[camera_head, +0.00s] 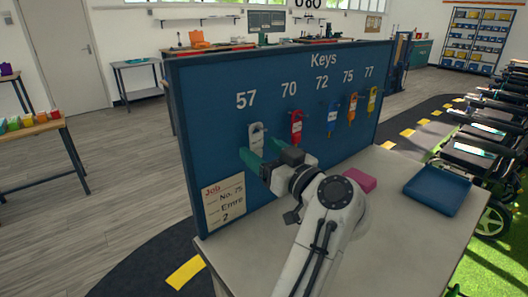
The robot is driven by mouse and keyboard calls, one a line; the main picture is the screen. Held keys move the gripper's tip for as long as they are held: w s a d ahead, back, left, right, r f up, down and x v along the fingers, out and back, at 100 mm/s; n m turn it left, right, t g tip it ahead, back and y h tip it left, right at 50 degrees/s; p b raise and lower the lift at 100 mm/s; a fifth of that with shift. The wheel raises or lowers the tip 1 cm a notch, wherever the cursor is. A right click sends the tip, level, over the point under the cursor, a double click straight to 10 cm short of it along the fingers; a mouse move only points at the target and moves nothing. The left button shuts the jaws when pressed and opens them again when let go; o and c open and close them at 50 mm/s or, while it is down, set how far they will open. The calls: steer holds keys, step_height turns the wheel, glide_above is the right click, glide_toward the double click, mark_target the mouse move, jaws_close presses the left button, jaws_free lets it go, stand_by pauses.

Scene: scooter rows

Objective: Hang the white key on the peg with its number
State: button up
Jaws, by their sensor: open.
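The white key (256,134) is upright against the blue key board (215,135), below the number 57. Its peg is hard to make out. My gripper (258,156) is open at the lower part of the white key, with its green fingers apart, one on each side of it. I cannot tell whether they touch it. Any number on the white key is too small to read.
A red key (296,127), a blue key (332,119), an orange key (352,107) and a yellow key (372,99) hang below 70, 72, 75 and 77. A job card (225,201) reads No. 75. A pink block (359,179) and blue tray (438,188) lie on the table.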

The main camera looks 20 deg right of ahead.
steer(key=b+v, duration=0.2)
steer(key=v, duration=0.9)
